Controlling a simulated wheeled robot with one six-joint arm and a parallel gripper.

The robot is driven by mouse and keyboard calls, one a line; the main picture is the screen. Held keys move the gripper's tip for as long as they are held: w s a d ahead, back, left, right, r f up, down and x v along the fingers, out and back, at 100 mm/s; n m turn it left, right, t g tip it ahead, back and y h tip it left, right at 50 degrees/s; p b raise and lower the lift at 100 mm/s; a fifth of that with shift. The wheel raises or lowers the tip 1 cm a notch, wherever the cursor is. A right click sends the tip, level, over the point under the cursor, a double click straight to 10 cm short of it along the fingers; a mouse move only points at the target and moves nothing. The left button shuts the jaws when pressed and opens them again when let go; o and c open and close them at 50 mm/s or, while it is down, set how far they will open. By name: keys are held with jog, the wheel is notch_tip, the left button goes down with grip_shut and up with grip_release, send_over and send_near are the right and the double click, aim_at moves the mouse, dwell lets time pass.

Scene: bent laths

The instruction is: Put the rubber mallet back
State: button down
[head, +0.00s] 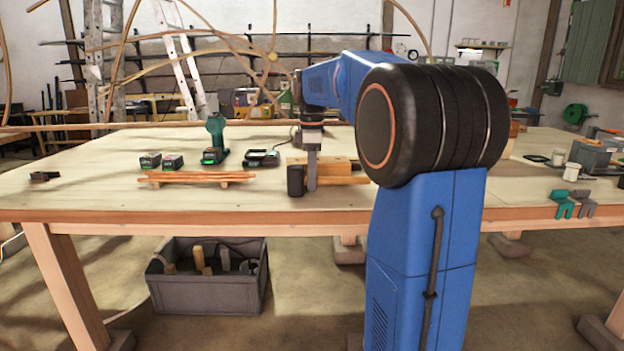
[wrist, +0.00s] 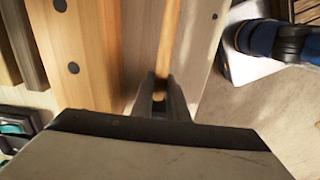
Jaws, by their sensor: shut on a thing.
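The rubber mallet has a black head (head: 295,181) and a tan wooden handle (head: 345,180). It lies roughly level at the front middle of the workbench, its head to the left. My gripper (head: 312,183) points down and is shut on the handle just right of the head. In the wrist view my gripper's fingers (wrist: 160,98) close around the handle (wrist: 168,42), which runs away toward the top edge. The mallet's head is hidden there. I cannot tell whether the mallet touches the bench top.
A wooden block (head: 325,165) with dark dots stands just behind the mallet. Thin laths on supports (head: 196,178), batteries (head: 150,160), a drill (head: 216,138) and a charger (head: 262,157) are to the left. A grey crate (head: 208,293) of tools sits on the floor below.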

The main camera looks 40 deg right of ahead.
jog(key=shift+f, duration=0.1)
jog(key=c, duration=1.7)
grip_release()
notch_tip(320, 180, up, 12)
jog(key=shift+r, duration=0.15)
jog(key=shift+a, duration=0.1)
